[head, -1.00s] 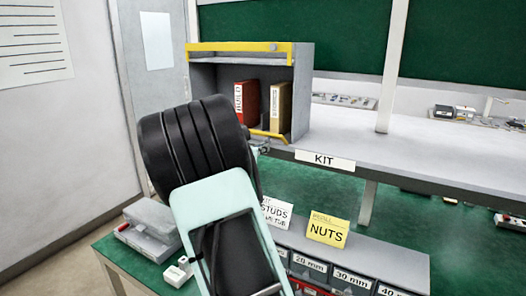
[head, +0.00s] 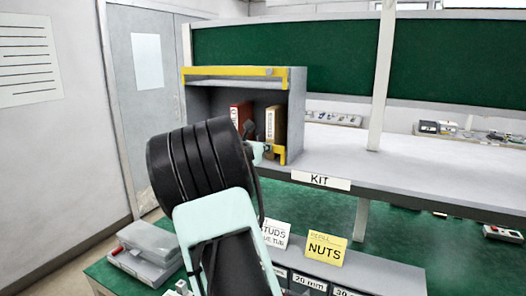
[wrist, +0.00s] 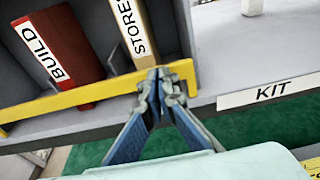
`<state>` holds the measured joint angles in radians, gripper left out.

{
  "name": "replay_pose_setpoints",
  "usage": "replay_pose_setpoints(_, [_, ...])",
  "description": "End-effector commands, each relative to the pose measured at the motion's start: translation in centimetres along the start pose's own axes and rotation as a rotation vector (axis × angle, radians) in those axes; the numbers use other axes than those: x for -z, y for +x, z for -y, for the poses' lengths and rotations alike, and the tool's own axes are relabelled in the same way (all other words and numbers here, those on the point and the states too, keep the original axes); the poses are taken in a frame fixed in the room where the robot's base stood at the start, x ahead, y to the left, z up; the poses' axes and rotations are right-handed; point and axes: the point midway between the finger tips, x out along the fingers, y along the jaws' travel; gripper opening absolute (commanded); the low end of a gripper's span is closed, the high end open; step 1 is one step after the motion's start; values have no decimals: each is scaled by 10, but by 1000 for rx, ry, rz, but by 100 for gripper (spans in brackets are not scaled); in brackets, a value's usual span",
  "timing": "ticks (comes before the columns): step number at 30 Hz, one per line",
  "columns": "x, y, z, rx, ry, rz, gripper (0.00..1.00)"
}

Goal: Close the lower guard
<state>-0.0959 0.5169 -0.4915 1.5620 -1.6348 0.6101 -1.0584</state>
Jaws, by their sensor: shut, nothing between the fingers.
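The lower guard (wrist: 80,96) is a yellow bar across the bottom front of a grey open cabinet (head: 297,110). In the wrist view it runs from lower left to an upturned right end, in front of the feet of the books. In the head view only its right end (head: 280,155) shows; my arm hides the rest. My gripper (wrist: 162,76) is shut and empty, its fingertips overlapping the bar near its right end in the wrist view. In the head view my gripper (head: 265,150) is beside that end. I cannot tell whether they touch.
A red BUILD binder (wrist: 60,45) and a tan STORES binder (wrist: 135,30) stand inside the cabinet. A yellow upper guard (head: 235,71) spans its top. The grey shelf (head: 420,175) to the right is mostly clear. Labelled bins (head: 310,280) stand below.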

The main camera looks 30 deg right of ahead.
Motion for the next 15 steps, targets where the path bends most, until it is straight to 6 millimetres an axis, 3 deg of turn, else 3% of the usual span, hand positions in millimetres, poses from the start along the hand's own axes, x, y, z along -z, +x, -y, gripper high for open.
replay_pose_setpoints(15, [-7, 2, 2, 3, 1, 3, 0])
